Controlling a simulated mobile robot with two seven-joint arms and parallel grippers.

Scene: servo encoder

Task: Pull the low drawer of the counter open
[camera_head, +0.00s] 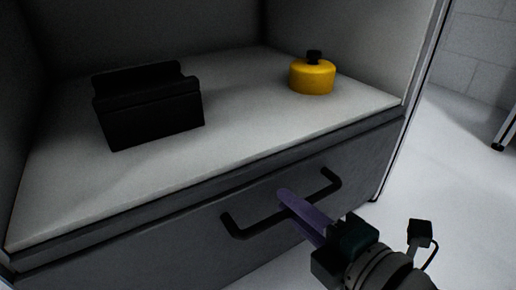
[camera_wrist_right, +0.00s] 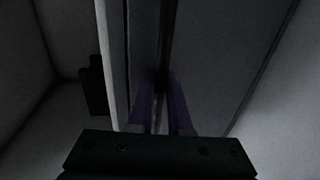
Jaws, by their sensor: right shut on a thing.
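The low drawer (camera_head: 135,246) is a dark grey front below the pale counter shelf in the head view. It looks closed, with its top edge close under the shelf. A black bar handle (camera_head: 262,226) runs across its front. My right gripper (camera_head: 284,196), with purple fingers, is shut on the handle near its middle. My left gripper is in neither view.
On the shelf (camera_head: 235,110) above the drawer stand a black block-like holder (camera_head: 150,115) at the left and a yellow round container (camera_head: 312,78) with a black knob at the right.

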